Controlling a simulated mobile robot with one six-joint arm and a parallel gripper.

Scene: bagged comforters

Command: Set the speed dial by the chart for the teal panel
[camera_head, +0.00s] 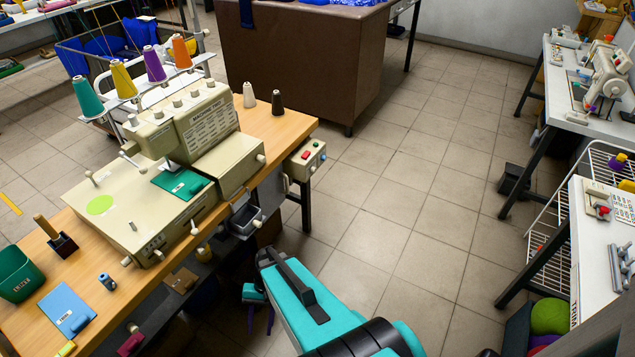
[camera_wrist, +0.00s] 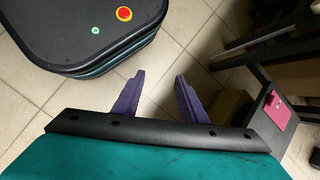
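A beige sewing machine (camera_head: 150,205) stands on the wooden table at the left of the head view. A teal panel (camera_head: 181,183) lies flat on its bed. A printed chart (camera_head: 210,122) is on the machine's upright face, its text too small to read. Several small knobs (camera_head: 178,101) line the top, and more controls (camera_head: 155,245) sit on the front; I cannot tell which is the speed dial. My gripper (camera_head: 260,324) is low beside the table, pointing down, away from the machine. In the wrist view its purple fingers (camera_wrist: 162,75) are apart with nothing between them.
A control box (camera_head: 305,158) with red and green buttons hangs at the table's right end. Thread cones (camera_head: 122,80) stand above the machine. A green bin (camera_head: 18,273) and blue card (camera_head: 67,309) lie at the table's left. Tiled floor (camera_head: 400,210) is clear to the right.

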